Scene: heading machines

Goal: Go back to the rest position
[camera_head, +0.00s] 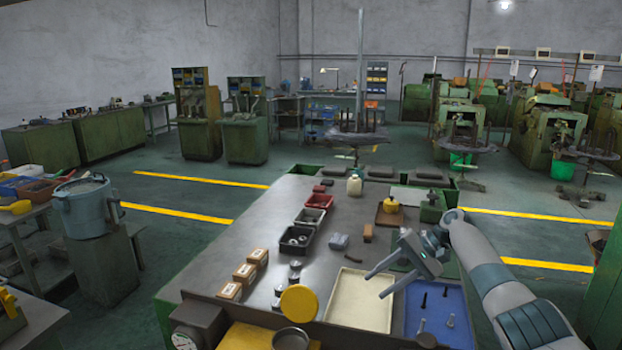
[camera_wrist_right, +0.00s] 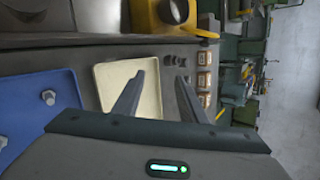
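My right gripper (camera_head: 376,283) is open and empty in the head view, held above the workbench near a cream tray (camera_head: 359,299) and a blue tray (camera_head: 437,310). In the right wrist view its two fingers (camera_wrist_right: 160,100) are spread apart with nothing between them, and the cream tray (camera_wrist_right: 103,75) shows below and behind them. The blue tray (camera_wrist_right: 40,110) with bolts in it is at the left there. My left gripper does not show in either view.
The grey workbench (camera_head: 270,220) carries small boxes (camera_head: 244,273), dark bins (camera_head: 297,240), a red bin (camera_head: 319,201), a white bottle (camera_head: 354,185) and a yellow round part (camera_head: 299,302). A blue bucket (camera_head: 88,208) stands at the left. Green machines (camera_head: 551,135) are at the back right.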

